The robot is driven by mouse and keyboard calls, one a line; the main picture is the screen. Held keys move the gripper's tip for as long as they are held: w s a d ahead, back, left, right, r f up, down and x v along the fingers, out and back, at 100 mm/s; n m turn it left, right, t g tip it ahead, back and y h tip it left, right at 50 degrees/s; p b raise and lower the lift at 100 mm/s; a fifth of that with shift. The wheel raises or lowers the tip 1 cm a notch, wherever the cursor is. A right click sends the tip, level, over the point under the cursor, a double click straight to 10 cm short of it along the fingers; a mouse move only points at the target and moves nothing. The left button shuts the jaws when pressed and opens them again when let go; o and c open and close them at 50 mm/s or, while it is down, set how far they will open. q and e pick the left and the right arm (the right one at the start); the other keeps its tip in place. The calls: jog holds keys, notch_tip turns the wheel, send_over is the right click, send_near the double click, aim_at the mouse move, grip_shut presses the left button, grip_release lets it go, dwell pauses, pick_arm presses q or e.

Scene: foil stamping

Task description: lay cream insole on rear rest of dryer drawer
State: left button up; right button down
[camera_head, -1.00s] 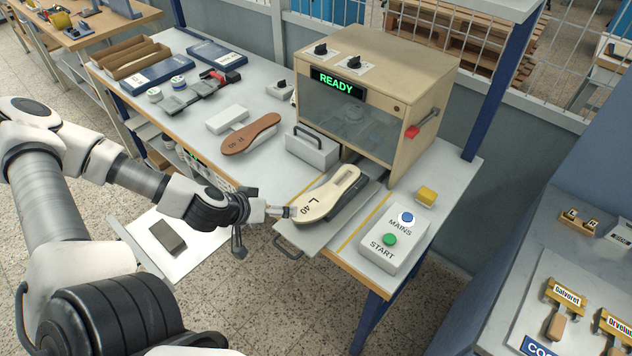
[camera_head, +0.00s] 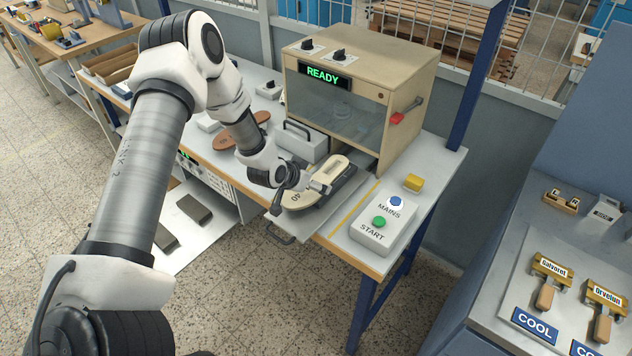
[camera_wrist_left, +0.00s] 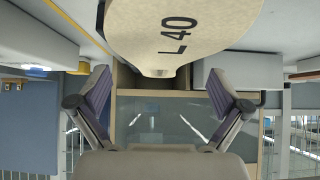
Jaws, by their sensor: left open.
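The cream insole (camera_head: 340,172), marked L 40, lies on the dark rests of the pulled-out dryer drawer (camera_head: 279,226), in front of the dryer (camera_head: 358,95). My left gripper (camera_head: 318,188) is open, over the insole in the head view, and hides part of it. In the left wrist view the insole (camera_wrist_left: 185,30) fills the top centre. The open fingers of the left gripper (camera_wrist_left: 160,100) stand below it there with nothing between them. How exactly the insole sits on the rear rest is hidden. My right gripper is not in view.
A control box (camera_head: 371,224) with MAINS and START buttons stands right of the drawer, with a yellow block (camera_head: 413,182) behind it. A grey block with a handle (camera_head: 302,143) is close on the left. A brown insole (camera_head: 226,139) lies farther left. The dryer display reads READY.

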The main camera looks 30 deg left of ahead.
pick_arm(q)
jog(key=shift+w+f, duration=0.45)
jog(key=shift+r, duration=0.1)
jog(key=c, duration=1.2)
